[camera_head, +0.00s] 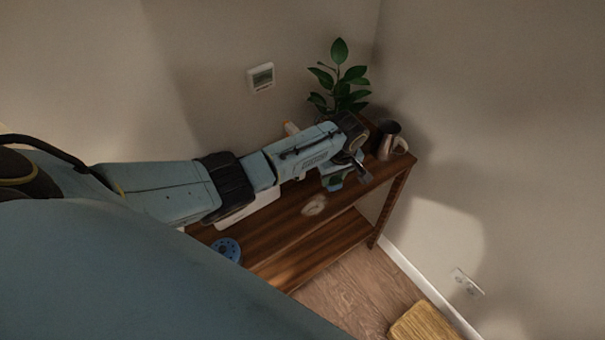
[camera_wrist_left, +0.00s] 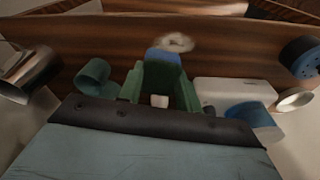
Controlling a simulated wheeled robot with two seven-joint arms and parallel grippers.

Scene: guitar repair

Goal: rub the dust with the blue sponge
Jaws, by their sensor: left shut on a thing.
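The dust (camera_head: 314,205) is a pale patch on the wooden shelf top, close to its front edge. In the left wrist view the dust (camera_wrist_left: 176,41) lies just beyond the fingertips. My left gripper (camera_head: 345,172) is over the shelf top, to the right of and behind the dust. In the left wrist view the green fingers of my left gripper (camera_wrist_left: 160,85) are shut on the blue sponge (camera_wrist_left: 163,57). The sponge looks close to the dust there, but I cannot tell whether it touches the wood. My right gripper is not in view.
A metal pitcher (camera_head: 388,140) stands at the shelf's right end, near a leafy plant (camera_head: 340,80). A white box (camera_head: 248,208) lies under my left arm. A blue disc (camera_head: 226,248) is at the near left. The front strip beside the dust is clear.

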